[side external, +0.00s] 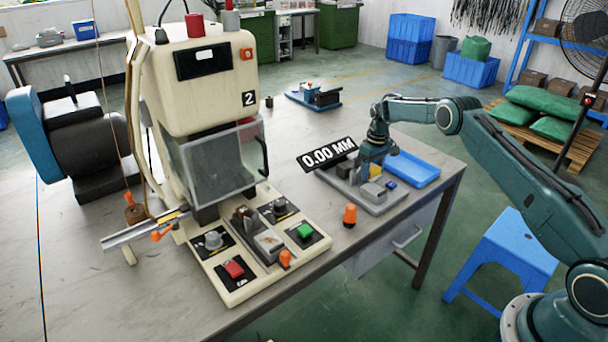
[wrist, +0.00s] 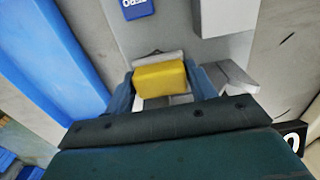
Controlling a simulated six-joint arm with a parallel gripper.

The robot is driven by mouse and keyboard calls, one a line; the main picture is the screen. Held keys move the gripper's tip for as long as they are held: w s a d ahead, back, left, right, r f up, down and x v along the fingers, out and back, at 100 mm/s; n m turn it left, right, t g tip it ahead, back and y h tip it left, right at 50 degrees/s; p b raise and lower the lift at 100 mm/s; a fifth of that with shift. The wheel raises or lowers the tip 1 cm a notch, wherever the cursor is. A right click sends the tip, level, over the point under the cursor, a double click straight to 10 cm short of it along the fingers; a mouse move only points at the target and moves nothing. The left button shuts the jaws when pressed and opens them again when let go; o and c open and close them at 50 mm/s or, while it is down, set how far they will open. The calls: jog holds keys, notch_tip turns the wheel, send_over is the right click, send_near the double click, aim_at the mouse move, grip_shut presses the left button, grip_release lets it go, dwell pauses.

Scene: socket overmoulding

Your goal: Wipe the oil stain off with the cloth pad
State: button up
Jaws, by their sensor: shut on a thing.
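My gripper (wrist: 163,85) is shut on a yellow cloth pad (wrist: 160,78), which sits between its two blue fingers in the wrist view. In the side external view the pad (side external: 376,170) shows as a small yellow patch under my gripper (side external: 373,160), over the grey fixture plate at the table's right end. I cannot tell whether the pad touches the plate. A brownish stain (side external: 270,240) shows on the light block at the front of the machine, well to the left of my gripper. I cannot tell for sure that it is the oil.
The grey fixture plate (side external: 362,199) carries several metal blocks and a small blue block (wrist: 137,9). A blue tray (side external: 414,170) lies beside it. An orange-capped piece (side external: 349,215) stands between plate and machine. The machine (side external: 205,90) has a clear guard (side external: 215,165) and red and green buttons.

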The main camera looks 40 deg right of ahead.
jog(key=shift+d, duration=0.3)
jog(key=shift+a, duration=0.15)
jog(key=shift+a, duration=0.45)
jog(key=shift+d, duration=0.1)
jog(key=shift+d+f, duration=0.1)
jog(key=shift+d, duration=0.4)
jog(key=shift+a, duration=0.1)
jog(key=shift+a, duration=0.5)
